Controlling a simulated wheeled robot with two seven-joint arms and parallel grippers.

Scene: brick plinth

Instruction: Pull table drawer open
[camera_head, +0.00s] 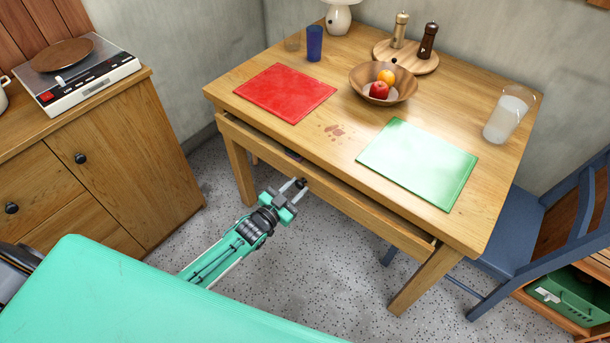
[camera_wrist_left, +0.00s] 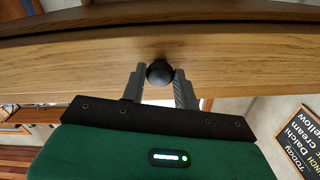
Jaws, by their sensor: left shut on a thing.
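The wooden table (camera_head: 340,75) stands against the wall corner. Its drawer front (camera_head: 345,193) sits forward of the table edge, with a narrow dark gap behind it, so the drawer is partly open. My left gripper (camera_head: 297,187) is at the middle of the drawer front. In the left wrist view, its fingers (camera_wrist_left: 160,80) are on both sides of the round black knob (camera_wrist_left: 159,72), shut on it. A small part of something inside the drawer shows through the gap; I cannot tell what it is. My right gripper is not in view.
On the table are a red mat (camera_head: 286,92), a green mat (camera_head: 418,163), a wooden fruit bowl (camera_head: 405,86), a blue cup (camera_head: 314,43) and a glass (camera_head: 506,116). A blue chair (camera_head: 530,230) stands at the right, a wooden cabinet (camera_head: 125,145) at the left. Speckled floor is clear between.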

